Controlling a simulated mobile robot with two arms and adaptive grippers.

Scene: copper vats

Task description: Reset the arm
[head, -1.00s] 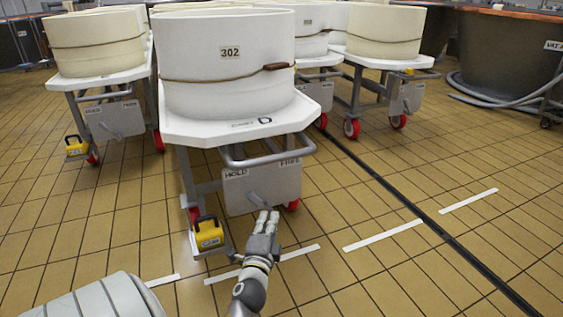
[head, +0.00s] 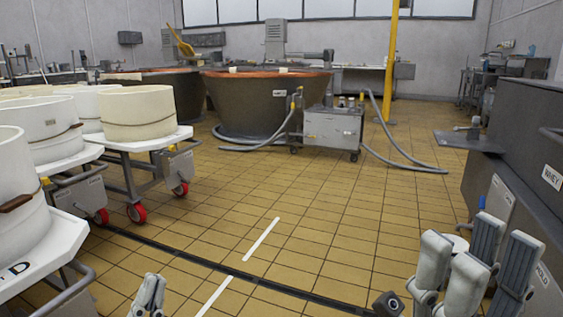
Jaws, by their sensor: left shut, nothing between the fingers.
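My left gripper (head: 148,290) shows at the bottom edge of the head view, left of the middle. Its fingers are together with nothing between them. It is over the tiled floor, to the right of the nearest mould cart's grey handle in the picture. My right gripper (head: 478,258) is large and close at the lower right. Its fingers stand up and apart, with no object seen held between them. Most of both arms is out of the frame.
Carts with cream tubs (head: 145,113) stand at the left. A copper-rimmed vat (head: 255,105) and a grey wheeled unit (head: 333,128) with hoses stand at the back. A dark tank marked WHEY (head: 520,125) is at the right. The middle floor (head: 330,215) is clear.

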